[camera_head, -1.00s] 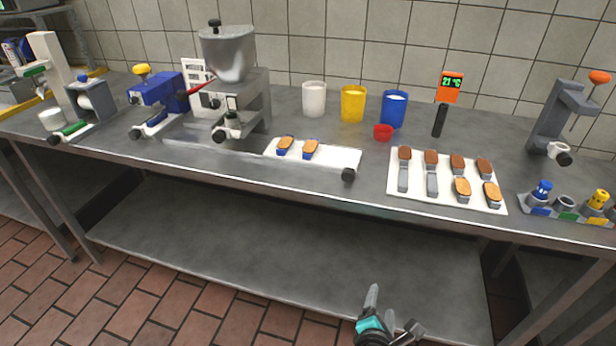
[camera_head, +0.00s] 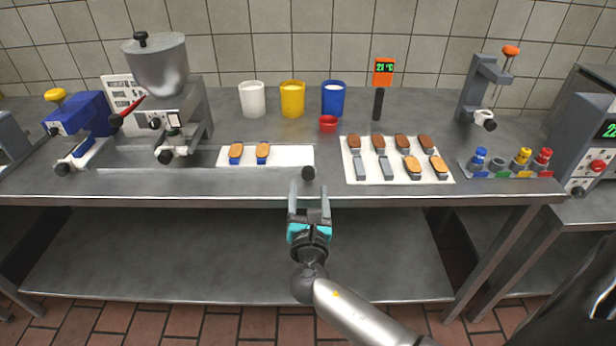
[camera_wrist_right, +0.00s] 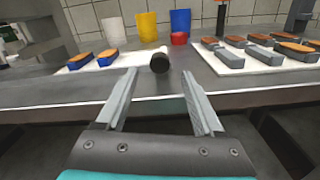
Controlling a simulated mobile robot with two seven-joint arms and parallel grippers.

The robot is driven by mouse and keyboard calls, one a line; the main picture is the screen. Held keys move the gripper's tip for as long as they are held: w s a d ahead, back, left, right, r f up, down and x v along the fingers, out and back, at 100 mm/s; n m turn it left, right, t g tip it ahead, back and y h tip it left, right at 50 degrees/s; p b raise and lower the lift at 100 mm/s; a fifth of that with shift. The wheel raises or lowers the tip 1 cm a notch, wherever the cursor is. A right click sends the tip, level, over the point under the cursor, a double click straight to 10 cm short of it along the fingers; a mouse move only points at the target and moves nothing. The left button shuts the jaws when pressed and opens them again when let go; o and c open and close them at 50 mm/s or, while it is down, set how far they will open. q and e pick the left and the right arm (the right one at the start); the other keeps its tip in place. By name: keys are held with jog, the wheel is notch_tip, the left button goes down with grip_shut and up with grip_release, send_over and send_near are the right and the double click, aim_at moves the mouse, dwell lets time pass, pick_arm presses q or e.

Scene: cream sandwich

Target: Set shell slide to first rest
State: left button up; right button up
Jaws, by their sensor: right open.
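The shell slide is a flat white plate (camera_head: 290,154) on the bench, with two biscuit shells in blue holders (camera_head: 263,152) at its left part. A round black knob (camera_head: 308,173) sits at its front right corner, by the bench's front edge. In the right wrist view the knob (camera_wrist_right: 160,63) is ahead of the fingers, a little above the midline between them. My right gripper (camera_head: 309,196) is open and empty, just in front of the bench edge and below the knob, not touching it. My left gripper is not in view.
The depositor with a metal hopper (camera_head: 155,68) stands left of the slide. A white tray of shells (camera_head: 400,172) lies to the right. White, yellow and blue cups (camera_head: 333,98) and a small red bowl (camera_head: 328,123) stand behind. The bench front edge (camera_head: 380,199) lies close to my gripper.

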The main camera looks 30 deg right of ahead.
aim_at(308, 177)
jog(key=b+x, duration=0.1)
jog(key=x, duration=0.5)
jog(key=shift+w+d, duration=0.1)
grip_shut()
dwell(0.5)
dwell(0.8)
